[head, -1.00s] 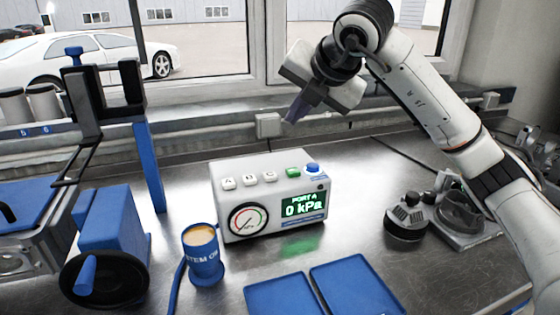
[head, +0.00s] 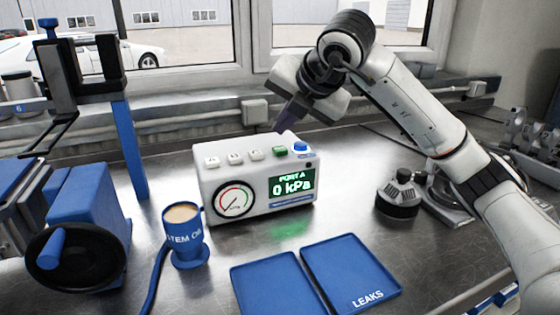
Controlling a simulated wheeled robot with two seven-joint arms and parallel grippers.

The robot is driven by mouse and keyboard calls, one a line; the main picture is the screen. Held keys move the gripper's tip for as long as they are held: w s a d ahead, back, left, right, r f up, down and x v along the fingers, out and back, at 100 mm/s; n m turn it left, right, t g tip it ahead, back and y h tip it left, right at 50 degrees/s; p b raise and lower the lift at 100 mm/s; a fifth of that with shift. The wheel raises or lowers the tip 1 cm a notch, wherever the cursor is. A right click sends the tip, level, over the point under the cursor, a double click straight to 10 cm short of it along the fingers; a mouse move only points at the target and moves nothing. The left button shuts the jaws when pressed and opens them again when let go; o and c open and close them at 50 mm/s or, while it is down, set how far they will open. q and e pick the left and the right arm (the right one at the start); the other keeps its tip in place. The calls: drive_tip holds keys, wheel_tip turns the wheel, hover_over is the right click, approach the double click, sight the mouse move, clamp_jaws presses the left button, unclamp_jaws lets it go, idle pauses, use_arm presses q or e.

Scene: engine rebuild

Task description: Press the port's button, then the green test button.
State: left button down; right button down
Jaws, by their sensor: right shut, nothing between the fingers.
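The white tester box (head: 232,180) stands on the steel bench. Its screen (head: 291,185) reads PORT A, 0 kPa. Along its top are three white buttons, the left (head: 212,162), middle (head: 235,158) and right (head: 255,155); their letters are hard to read. Right of them are the green button (head: 280,151) and a blue knob or button (head: 300,147). My right gripper (head: 282,129) is shut and empty, pointing down just above or behind the green button in the picture. It appears apart from the buttons. My left gripper is not in view.
A blue cup (head: 186,243) stands in front of the tester, left of two blue trays, one plain (head: 270,285) and one marked LEAKS (head: 352,277). A blue fixture with a handwheel (head: 75,258) is at left. Dark round parts (head: 398,199) lie right. Bench between tester and these parts is clear.

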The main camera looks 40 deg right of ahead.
sight(283, 151)
drive_tip(key=shift+f+b, duration=0.3)
drive_tip(key=shift+f, duration=0.5)
drive_tip(key=shift+r, duration=0.1)
idle(1.3)
drive_tip(key=shift+f+b, duration=0.4)
drive_tip(key=shift+f, duration=0.05)
drive_tip(key=shift+f+b, duration=0.5)
drive_tip(key=shift+f, duration=0.05)
idle(0.5)
idle(0.3)
drive_tip(key=shift+r+p, duration=0.75)
drive_tip(key=shift+r, duration=0.2)
